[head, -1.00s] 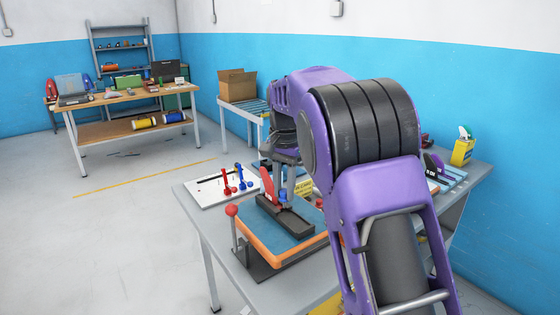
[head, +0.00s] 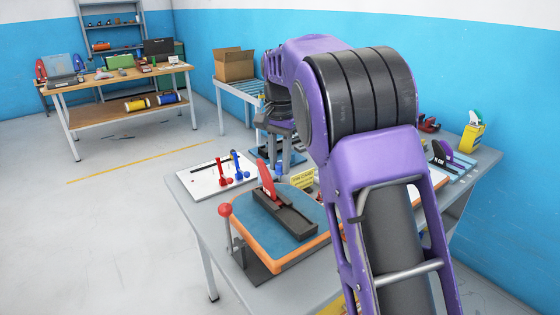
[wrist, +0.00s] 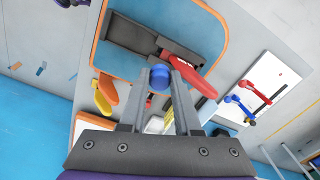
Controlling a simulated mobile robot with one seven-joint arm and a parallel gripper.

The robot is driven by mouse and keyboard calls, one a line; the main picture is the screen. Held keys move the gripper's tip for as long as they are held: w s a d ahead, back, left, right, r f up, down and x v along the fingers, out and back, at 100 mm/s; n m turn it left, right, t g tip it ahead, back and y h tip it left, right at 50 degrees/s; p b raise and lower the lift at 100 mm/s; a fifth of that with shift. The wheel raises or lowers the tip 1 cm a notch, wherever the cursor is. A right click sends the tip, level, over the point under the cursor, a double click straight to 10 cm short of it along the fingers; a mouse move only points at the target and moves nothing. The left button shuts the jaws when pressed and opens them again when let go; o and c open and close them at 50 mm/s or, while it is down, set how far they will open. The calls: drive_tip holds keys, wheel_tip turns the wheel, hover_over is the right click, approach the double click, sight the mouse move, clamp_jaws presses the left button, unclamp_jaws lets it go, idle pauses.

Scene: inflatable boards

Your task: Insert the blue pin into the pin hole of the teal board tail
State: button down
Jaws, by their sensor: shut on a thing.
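My gripper (head: 280,163) is shut on the blue pin (wrist: 160,77), whose round end shows between the fingertips (wrist: 160,72) in the wrist view. The teal board tail (head: 248,210), with an orange edge, lies on the table; it also shows in the wrist view (wrist: 120,62). A dark fin box (head: 290,215) with a red fin (head: 267,180) tilted up from it sits on the board. In the head view my gripper is just beyond the fin box, apparently above the board. I cannot make out the pin hole.
A red-knobbed lever (head: 225,211) stands at the board's left edge. Behind the board are a white panel (head: 195,186) with red and blue handled parts and a yellow sign (head: 302,179). A yellow bottle (head: 472,137) and upright fins (head: 443,153) stand at the right.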

sight(280, 173)
drive_tip(key=shift+f+b, duration=1.5)
drive_tip(key=shift+f, duration=1.4)
drive_tip(key=shift+p, duration=0.95)
drive_tip(key=shift+f+b, duration=0.9)
drive_tip(key=shift+f, duration=1.1)
drive_tip(key=c, duration=0.5)
unclamp_jaws()
drive_tip(key=shift+c, duration=0.2)
drive_tip(key=shift+r, duration=0.15)
drive_tip(key=shift+a+r, duration=0.1)
drive_tip(key=shift+r, duration=0.15)
drive_tip(key=r+p, duration=0.1)
drive_tip(key=r, duration=0.4)
drive_tip(key=r+p, duration=0.1)
drive_tip(key=r, duration=0.5)
drive_tip(key=r+p, duration=0.1)
drive_tip(key=r, duration=0.4)
drive_tip(key=shift+d+r, duration=0.25)
drive_tip(key=shift+r, duration=0.15)
